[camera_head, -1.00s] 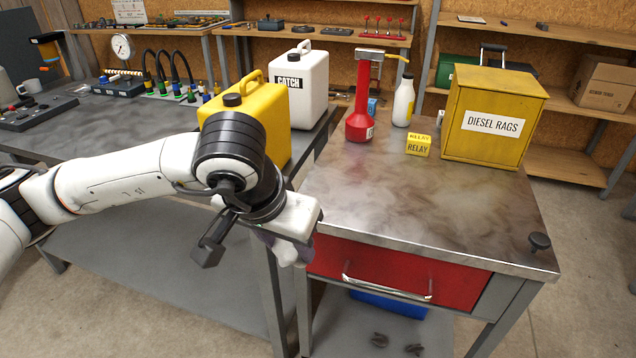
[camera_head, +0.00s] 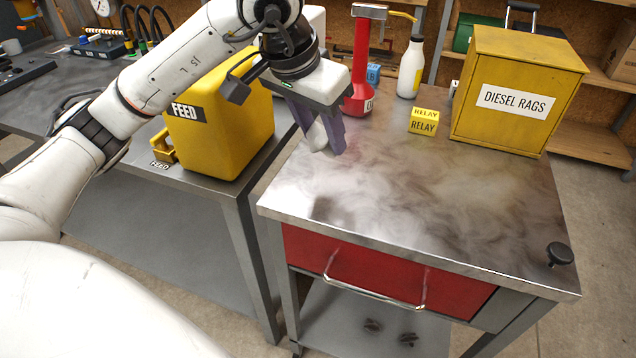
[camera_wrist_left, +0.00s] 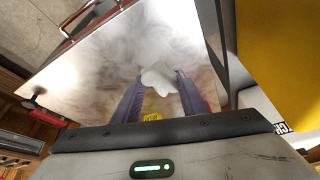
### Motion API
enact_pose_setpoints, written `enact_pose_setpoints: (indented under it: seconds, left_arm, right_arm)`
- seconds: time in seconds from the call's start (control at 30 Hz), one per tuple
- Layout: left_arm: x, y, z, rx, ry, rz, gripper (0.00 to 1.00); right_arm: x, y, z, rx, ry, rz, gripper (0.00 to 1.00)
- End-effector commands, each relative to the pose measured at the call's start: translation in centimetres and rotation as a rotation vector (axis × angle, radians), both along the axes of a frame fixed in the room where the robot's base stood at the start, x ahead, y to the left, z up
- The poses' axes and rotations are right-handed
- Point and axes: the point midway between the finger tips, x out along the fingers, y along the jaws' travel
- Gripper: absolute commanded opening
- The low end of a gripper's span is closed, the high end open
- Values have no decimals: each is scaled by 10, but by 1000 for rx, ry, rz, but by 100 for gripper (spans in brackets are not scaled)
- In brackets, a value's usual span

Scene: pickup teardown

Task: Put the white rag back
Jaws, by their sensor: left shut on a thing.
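The white rag (camera_head: 317,135) is a small crumpled cloth between the purple fingers of my left gripper (camera_head: 322,146). The gripper is shut on it over the left back part of the metal cabinet top (camera_head: 400,205). The rag also shows between the fingertips in the left wrist view (camera_wrist_left: 158,76). I cannot tell whether it touches the top. A yellow box labelled DIESEL RAGS (camera_head: 515,98) stands at the back right of the cabinet top. My right gripper is not in view.
A yellow RELAY block (camera_head: 423,127), a white bottle (camera_head: 411,68) and a red pump can (camera_head: 361,70) stand at the back. A yellow FEED can (camera_head: 225,125) is on the bench at left. A black knob (camera_head: 560,254) sits at the front right corner. The middle top is clear.

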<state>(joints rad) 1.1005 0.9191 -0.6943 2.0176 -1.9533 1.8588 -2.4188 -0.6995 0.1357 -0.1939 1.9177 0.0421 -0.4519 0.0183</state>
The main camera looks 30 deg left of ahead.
Motion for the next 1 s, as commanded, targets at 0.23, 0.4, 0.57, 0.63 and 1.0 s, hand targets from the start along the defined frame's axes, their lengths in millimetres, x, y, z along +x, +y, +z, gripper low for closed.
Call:
enact_pose_setpoints:
  seconds: [0.23,0.4,0.57,0.63,1.0]
  left_arm:
    - [8,27,3,-18,13,-62,18]
    - [7,28,-27,-18,13,-65,18]
    - [8,27,-42,-18,8,-64,18]
    - [8,27,-51,-18,10,-64,18]
    - [8,27,-83,-18,5,-64,18]
  right_arm:
    - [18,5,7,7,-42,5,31]
    - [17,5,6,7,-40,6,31]
    - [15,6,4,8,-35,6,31]
    - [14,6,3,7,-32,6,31]
    - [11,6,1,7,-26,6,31]
